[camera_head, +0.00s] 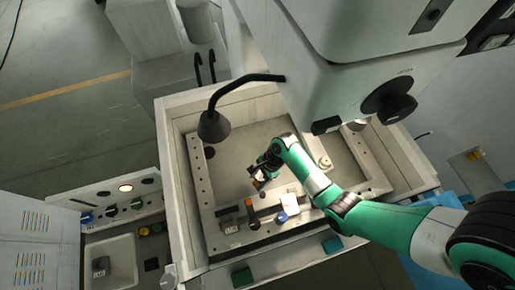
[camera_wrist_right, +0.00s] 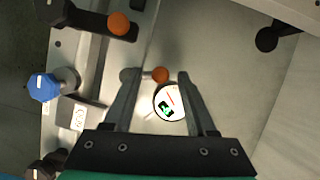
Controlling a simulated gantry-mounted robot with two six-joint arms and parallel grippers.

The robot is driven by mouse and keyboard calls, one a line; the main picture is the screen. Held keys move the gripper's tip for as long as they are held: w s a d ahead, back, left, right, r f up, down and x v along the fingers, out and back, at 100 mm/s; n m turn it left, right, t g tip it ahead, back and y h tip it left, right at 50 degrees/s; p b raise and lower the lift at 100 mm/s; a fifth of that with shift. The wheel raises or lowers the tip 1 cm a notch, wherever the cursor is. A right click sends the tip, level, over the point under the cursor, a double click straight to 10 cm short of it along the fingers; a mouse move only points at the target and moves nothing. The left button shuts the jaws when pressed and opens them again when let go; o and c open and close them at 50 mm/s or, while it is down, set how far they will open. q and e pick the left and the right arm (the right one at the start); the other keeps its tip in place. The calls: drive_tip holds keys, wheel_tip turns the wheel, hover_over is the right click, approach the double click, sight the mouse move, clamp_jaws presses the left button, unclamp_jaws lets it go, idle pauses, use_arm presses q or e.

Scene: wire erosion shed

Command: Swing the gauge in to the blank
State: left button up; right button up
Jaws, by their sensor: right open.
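The gauge (camera_wrist_right: 172,101) has a round white dial face with a red needle and a small green and black patch. An orange ball knob (camera_wrist_right: 160,75) sits at its upper edge, between the open fingers of my right gripper (camera_wrist_right: 157,82). The fingers stand on either side of the knob, with gaps showing. In the head view my right gripper (camera_head: 259,179) is low over the machine's work tank, and it largely hides the gauge. I cannot tell for sure which part is the blank. My left gripper is not in view.
A dark clamp with an orange ball (camera_wrist_right: 119,24), a blue knob (camera_wrist_right: 43,87) and a grey block (camera_wrist_right: 80,116) with a pale label are along the frame rail. A black lamp (camera_head: 214,126) hangs over the tank's left side. The machine head (camera_head: 350,80) overhangs the back right.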

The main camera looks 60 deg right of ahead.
clamp_jaws()
drive_tip(key=shift+r, duration=0.1)
idle(1.2)
